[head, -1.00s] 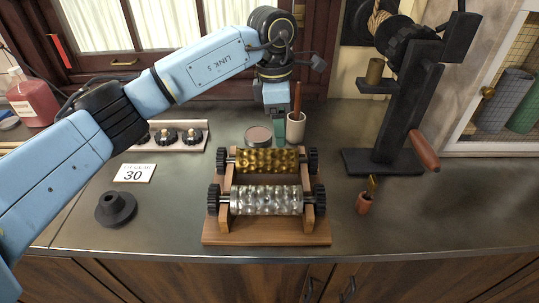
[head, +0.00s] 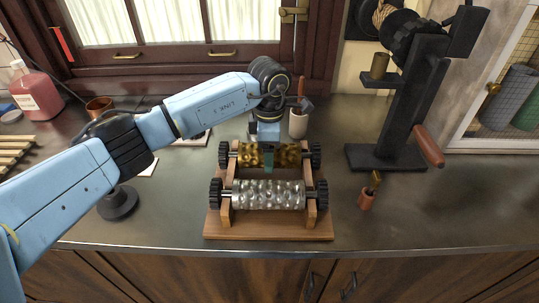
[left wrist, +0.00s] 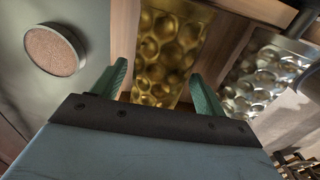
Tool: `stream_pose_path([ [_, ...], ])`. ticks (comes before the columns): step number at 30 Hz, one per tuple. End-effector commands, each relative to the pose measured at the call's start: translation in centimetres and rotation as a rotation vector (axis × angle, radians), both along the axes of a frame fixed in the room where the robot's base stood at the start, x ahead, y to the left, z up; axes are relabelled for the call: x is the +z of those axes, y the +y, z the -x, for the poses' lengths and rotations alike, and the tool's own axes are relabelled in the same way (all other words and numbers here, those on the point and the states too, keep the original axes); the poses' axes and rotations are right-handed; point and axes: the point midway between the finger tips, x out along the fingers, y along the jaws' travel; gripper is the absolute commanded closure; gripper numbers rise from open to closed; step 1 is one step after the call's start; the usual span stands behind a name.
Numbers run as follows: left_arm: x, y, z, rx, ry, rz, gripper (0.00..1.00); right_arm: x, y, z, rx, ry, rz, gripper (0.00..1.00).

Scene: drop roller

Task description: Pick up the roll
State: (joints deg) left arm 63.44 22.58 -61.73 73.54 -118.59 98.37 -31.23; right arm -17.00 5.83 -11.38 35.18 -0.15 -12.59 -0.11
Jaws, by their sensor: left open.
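A gold dimpled roll (head: 288,155) lies across the back of a wooden stand (head: 268,230), with black toothed wheels at its ends. A silver dimpled roll (head: 268,195) lies in front of it on the same stand. My left gripper (head: 268,163) points down over the middle of the gold roll and hides part of it. In the left wrist view the green fingers (left wrist: 160,88) are apart, with the gold roll (left wrist: 165,50) showing between them. I cannot tell how deep they reach. The silver roll (left wrist: 265,80) is to the right there. My right gripper is not in view.
A black hand press (head: 400,100) stands at the right, with a small red-brown pot (head: 367,198) in front of it. A round pinkish-topped tin (left wrist: 55,50) is beside the left finger. The front right counter is clear.

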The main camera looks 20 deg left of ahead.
Motion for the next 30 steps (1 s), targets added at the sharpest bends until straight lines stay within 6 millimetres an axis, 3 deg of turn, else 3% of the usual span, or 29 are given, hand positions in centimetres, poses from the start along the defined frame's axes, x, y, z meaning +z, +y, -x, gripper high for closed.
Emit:
stream_pose_path([
  [3,-1.15,-0.08,0.02,0.000,0.001,0.001,0.27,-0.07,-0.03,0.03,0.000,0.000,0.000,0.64],
  [11,-1.31,-0.08,-0.02,0.000,-0.002,0.002,0.27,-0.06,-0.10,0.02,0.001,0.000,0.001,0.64],
  [27,-1.28,-0.09,-0.01,-0.001,0.000,0.001,0.98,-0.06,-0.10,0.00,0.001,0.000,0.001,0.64],
  [30,-1.28,-0.09,-0.01,-0.001,0.000,0.001,1.00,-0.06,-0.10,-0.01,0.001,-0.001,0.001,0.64],
])
